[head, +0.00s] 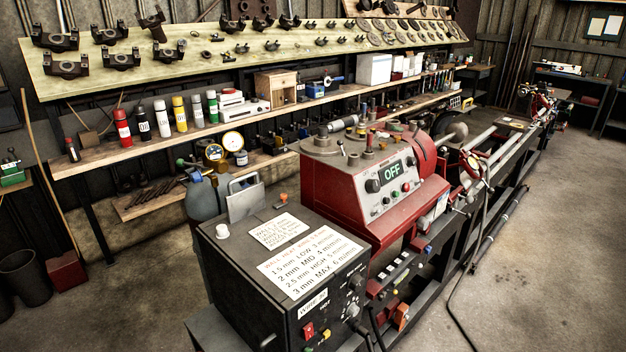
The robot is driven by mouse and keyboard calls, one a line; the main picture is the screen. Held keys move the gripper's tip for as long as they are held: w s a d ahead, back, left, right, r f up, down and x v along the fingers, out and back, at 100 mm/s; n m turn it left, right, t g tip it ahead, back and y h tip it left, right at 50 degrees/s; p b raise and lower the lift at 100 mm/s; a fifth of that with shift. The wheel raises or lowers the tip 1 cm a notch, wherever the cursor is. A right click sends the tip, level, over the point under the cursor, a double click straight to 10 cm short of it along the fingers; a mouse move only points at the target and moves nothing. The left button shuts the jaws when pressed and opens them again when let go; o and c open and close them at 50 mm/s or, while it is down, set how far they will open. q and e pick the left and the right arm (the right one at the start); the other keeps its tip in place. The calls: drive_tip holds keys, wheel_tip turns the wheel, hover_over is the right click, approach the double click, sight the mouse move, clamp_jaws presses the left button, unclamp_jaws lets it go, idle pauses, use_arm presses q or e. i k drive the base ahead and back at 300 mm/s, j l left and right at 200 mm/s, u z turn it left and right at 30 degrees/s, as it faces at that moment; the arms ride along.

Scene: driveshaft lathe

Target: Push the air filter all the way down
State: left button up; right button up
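No part is clearly recognisable as the air filter. A small white cylindrical cap (222,231) stands on the top left corner of the black welder box (232,262). A small orange piece (283,197) sits behind the box. Neither of my grippers is in view.
A long shelf bench (90,160) with spray cans and tools runs along the back wall. A grey jug (203,203) stands behind the welder box. The lathe bed (490,165) extends to the far right. A dark cable (455,290) lies on the floor, otherwise clear at right.

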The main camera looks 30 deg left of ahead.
sight(241, 205)
drive_tip(key=u, duration=1.35)
